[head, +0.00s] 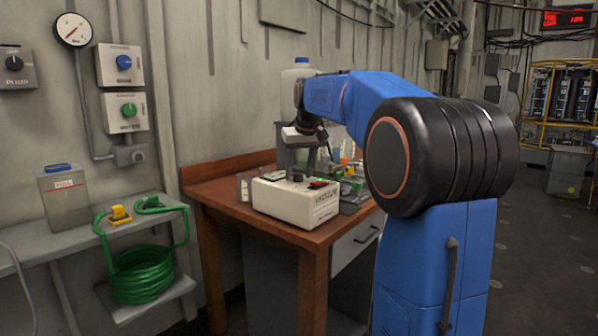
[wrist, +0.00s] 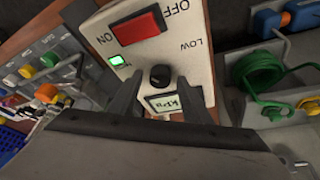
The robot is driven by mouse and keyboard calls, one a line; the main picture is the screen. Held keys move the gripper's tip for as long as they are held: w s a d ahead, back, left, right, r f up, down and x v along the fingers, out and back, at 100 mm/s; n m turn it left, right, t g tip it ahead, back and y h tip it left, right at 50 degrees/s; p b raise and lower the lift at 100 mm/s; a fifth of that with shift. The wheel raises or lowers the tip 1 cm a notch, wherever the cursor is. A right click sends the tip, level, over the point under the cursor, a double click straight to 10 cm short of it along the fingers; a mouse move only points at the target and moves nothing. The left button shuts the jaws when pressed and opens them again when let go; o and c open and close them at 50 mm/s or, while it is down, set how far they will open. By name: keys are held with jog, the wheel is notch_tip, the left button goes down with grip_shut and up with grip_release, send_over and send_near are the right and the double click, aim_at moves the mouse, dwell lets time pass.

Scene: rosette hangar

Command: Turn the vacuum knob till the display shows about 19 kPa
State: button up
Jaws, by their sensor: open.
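The vacuum unit is a cream box (head: 295,203) on the wooden table. In the wrist view its top panel (wrist: 184,62) carries a red ON/OFF switch (wrist: 139,27), a lit green lamp (wrist: 117,60) and a black round knob (wrist: 160,76). A small display (wrist: 161,102) sits beside the knob. Letters like kPa show on it, but I cannot read a number, as its lower part is cut off by my gripper body. My gripper (wrist: 159,82) is open, with one finger on either side of the knob. I cannot tell whether the fingers touch it.
Colourful small items (wrist: 45,90) stand on the table left of the unit in the wrist view. A wall shelf (head: 22,255) with a green coiled hose (head: 140,275) is at left in the head view. A white bottle (head: 301,64) stands behind my arm.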

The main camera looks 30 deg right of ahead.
jog(key=c, duration=1)
jog(key=shift+m, duration=0.3)
jog(key=m+h, duration=0.1)
jog(key=m, duration=0.3)
jog(key=shift+a+g+h, duration=0.2)
jog(key=shift+g+h, duration=0.2)
jog(key=m+g, duration=0.1)
jog(key=m, duration=0.2)
jog(key=m+h, duration=0.1)
jog(key=m, duration=0.2)
jog(key=shift+w+a+m+g, duration=0.1)
jog(key=shift+w+m+g, duration=0.1)
jog(key=shift+m+g, duration=0.15)
jog(key=o, duration=1)
